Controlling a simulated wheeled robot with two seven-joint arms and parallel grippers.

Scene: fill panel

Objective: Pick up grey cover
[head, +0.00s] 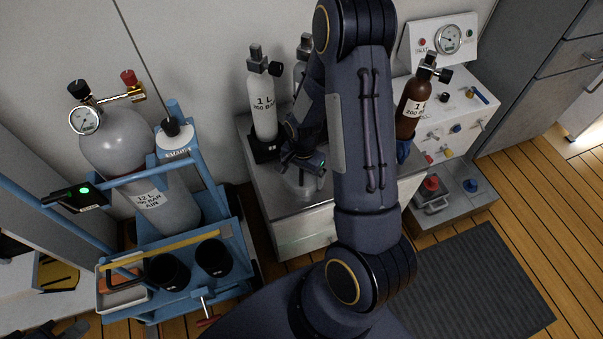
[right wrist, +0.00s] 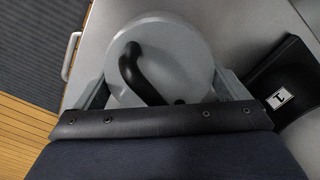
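The grey cover (right wrist: 170,45) is a round disc with a curved black handle (right wrist: 140,75), lying on a light worktop in the right wrist view. In the head view, part of a pale round shape, likely the same cover (head: 303,187), shows below my right gripper (head: 306,158). The right gripper's fingers (right wrist: 163,92) stand wide apart, one at each side of the disc. Whether they touch its edge cannot be told. The near part of the disc is hidden by my wrist. What looks like my left gripper (head: 75,330) shows only as dark tips at the bottom left edge.
Grey (head: 262,105) and brown (head: 412,108) bottles stand on either side of my right arm; another grey bottle (head: 301,68) is partly hidden behind it. A blue trolley (head: 225,290) carries a large grey cylinder (head: 128,140). A gauge panel (head: 437,42) stands behind right.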

